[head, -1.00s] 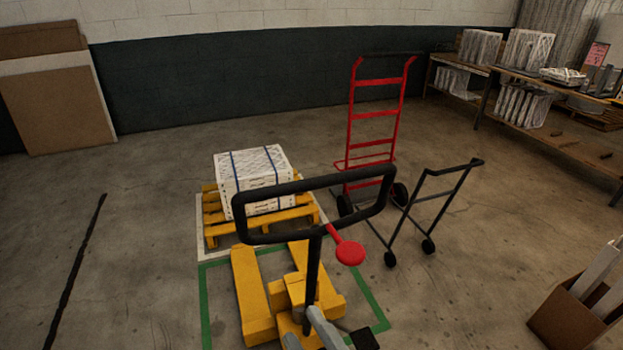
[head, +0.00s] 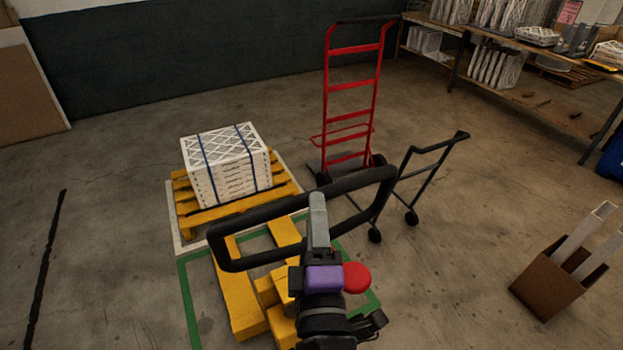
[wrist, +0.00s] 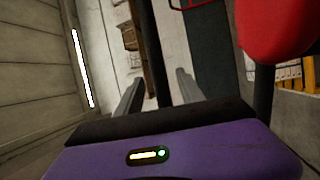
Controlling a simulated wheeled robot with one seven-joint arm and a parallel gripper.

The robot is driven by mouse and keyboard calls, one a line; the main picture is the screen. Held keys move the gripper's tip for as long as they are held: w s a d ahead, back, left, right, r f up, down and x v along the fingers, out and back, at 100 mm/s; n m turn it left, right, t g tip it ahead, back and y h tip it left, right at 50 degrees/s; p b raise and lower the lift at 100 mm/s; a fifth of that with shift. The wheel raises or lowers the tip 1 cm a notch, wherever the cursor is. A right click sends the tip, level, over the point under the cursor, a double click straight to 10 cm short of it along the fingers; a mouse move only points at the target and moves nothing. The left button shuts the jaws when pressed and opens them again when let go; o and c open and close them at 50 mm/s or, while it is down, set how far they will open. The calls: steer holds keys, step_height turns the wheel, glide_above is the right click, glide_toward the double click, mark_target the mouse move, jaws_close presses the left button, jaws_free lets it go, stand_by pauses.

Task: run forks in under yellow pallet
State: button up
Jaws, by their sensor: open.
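The yellow pallet (head: 186,210) lies on the floor at the left of the head view, bearing a strapped stack of white boxed filters (head: 222,165). The yellow pallet jack's forks (head: 240,300) point at its near side. The handle hides part of the gap, so I cannot tell whether the tips are under it. The jack's black loop handle (head: 290,204) rises nearer me, with a red knob (head: 356,277) beside my wrist. My gripper (head: 318,208) is open at the handle. In the wrist view a black bar (wrist: 150,45) shows between its fingers (wrist: 156,88); contact is unclear.
A green floor outline (head: 187,300) surrounds the jack, and a white one (head: 175,240) the pallet. A red hand truck (head: 350,88) and a black cart frame (head: 430,165) stand to the right. A cardboard box (head: 552,287) stands far right. Floor at left is clear.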

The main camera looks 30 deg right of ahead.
steer(key=p+x, duration=0.2)
steer(key=x, duration=0.5)
jaws_close()
stand_by(1.4)
